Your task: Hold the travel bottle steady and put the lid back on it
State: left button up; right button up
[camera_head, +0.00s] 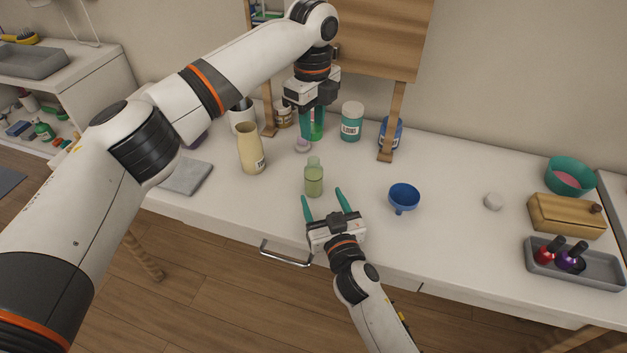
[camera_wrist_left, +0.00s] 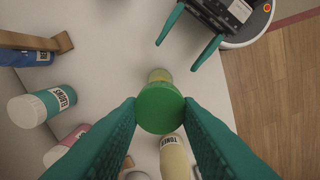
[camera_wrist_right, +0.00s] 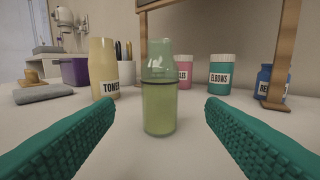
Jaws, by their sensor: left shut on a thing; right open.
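The travel bottle (camera_head: 313,180) is a clear bottle of pale green liquid standing upright and uncapped on the counter. It also shows in the right wrist view (camera_wrist_right: 160,105), centred between the fingers. My left gripper (camera_head: 309,140) is shut on the round green lid (camera_wrist_left: 160,108), holding it above and behind the bottle in the head view. In the left wrist view the lid hides part of the bottle (camera_wrist_left: 159,75). My right gripper (camera_head: 322,194) is open at the front of the bottle, its fingers apart and not touching it.
A tan toner bottle (camera_head: 251,150) stands left of the bottle, and a blue funnel (camera_head: 404,197) to the right. Labelled jars, including a teal one (camera_head: 351,122), stand behind, by the wooden stand (camera_head: 392,120). A grey tray (camera_head: 590,268) holds nail polish at far right.

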aim_at(316, 185)
jog(key=x, duration=0.7)
jog(key=shift+w+a, duration=0.1)
jog(key=shift+w, duration=0.2)
grip_shut()
pick_arm(q)
jog(key=shift+f, duration=2.45)
